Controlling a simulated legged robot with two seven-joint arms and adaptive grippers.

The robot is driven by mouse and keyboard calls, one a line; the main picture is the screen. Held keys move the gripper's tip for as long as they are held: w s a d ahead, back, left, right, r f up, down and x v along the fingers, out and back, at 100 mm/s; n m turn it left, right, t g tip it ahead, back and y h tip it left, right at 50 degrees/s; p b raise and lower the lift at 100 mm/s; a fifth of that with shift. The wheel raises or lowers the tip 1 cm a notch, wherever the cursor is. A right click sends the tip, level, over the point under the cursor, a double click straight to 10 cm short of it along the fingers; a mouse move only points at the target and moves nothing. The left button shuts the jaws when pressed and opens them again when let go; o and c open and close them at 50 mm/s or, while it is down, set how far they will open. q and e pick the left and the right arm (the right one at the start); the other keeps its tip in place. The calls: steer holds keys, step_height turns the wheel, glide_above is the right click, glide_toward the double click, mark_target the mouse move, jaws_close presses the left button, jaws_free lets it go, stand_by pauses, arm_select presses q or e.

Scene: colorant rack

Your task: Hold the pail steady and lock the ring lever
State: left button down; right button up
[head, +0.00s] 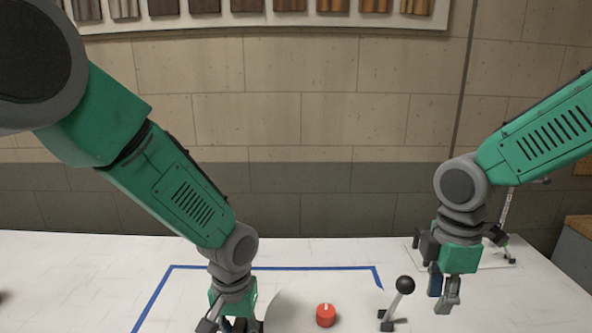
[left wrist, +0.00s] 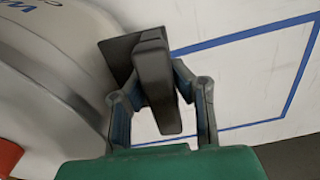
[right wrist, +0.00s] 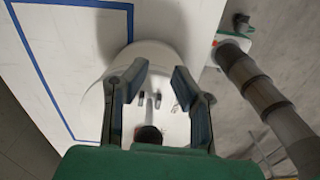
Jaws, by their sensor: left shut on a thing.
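The white pail (head: 285,306) stands at the bottom of the head view, cut off by the frame, with a red cap (head: 325,315) on its lid. The ring lever (head: 397,303), a metal rod with a black ball end, tilts up at its right side. My left gripper (left wrist: 160,95) is shut on a dark grey handle (left wrist: 158,75) at the pail's side; blue lettering shows on the pail wall (left wrist: 60,50). My right gripper (head: 443,292) is open and empty, right of the lever. In the right wrist view the black ball (right wrist: 150,134) appears beyond the open fingers.
A blue tape outline (head: 270,268) marks the white table around the pail. A stand (head: 505,252) with a white base is behind my right gripper. A grey cabinet (head: 575,265) is at the right edge. The table's left part is mostly clear.

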step_height(320, 180, up, 11)
steer(key=o, duration=0.6)
steer(key=shift+r, duration=0.4)
steer(key=shift+c, duration=0.2)
steer(key=n+g+y, duration=0.6)
steer(key=g+y, duration=0.3)
steer(key=y, duration=0.7)
glide_toward(407, 285)
steer(key=x, duration=0.5)
steer(key=f+x, duration=0.1)
steer(key=x, duration=0.2)
steer(key=shift+w+a, duration=0.2)
steer(key=shift+a, duration=0.3)
jaws_close()
